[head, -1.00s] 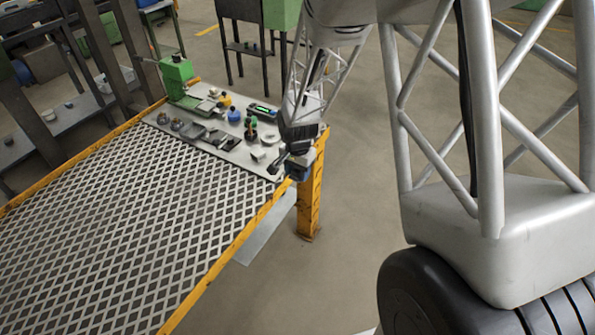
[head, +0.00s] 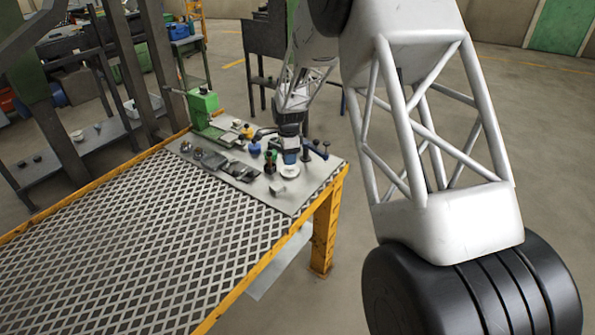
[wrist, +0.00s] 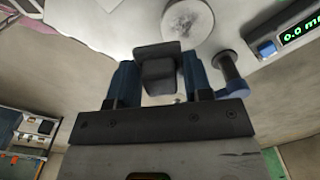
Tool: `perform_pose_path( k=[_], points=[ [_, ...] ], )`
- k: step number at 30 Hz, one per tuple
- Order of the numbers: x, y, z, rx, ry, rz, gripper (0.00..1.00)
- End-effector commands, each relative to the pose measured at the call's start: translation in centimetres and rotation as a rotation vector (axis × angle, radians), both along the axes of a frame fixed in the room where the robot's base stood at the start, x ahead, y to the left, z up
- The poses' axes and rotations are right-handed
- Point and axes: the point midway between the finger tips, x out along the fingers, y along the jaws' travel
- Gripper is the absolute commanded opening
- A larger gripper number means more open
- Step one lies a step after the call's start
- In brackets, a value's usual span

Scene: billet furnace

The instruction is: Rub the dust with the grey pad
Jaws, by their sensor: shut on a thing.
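My gripper (head: 290,154) is over the right part of the grey work plate (head: 303,193) on the bench. In the wrist view its two blue fingers (wrist: 157,72) are shut on a dark grey block, the grey pad (wrist: 157,52). A round pale disc (wrist: 187,20) with a mottled grey face lies just beyond the pad; the mottling may be the dust. The disc also shows below my gripper in the head view (head: 289,171). I cannot tell whether the pad touches anything.
A dark blue knobbed piece (wrist: 229,72) stands close to the right finger. A digital gauge (wrist: 285,32) lies at the upper right. Bottles (head: 270,162), small parts and a green vise (head: 202,105) crowd the plate. The bench's mesh top (head: 130,240) is clear.

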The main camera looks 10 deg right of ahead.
Motion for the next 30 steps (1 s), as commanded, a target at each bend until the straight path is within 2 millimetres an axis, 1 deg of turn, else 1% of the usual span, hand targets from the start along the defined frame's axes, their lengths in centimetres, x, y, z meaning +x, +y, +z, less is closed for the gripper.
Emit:
perform_pose_path(
  k=[1, 3, 7, 20, 25, 30],
  points=[
    [0.8, 0.2, 0.1, 0.000, -0.001, -0.022, 0.27],
    [1.5, 0.5, 0.2, 0.000, 0.001, -0.050, 0.27],
    [2.3, 0.7, 0.5, 0.000, 0.000, -0.078, 0.27],
    [2.4, 0.7, 0.4, 0.000, 0.001, -0.083, 0.27],
    [2.3, 0.7, -0.5, 0.000, 0.002, -0.083, 0.27],
    [2.3, 0.7, -2.1, 0.000, 0.001, -0.083, 0.27]
  ],
)
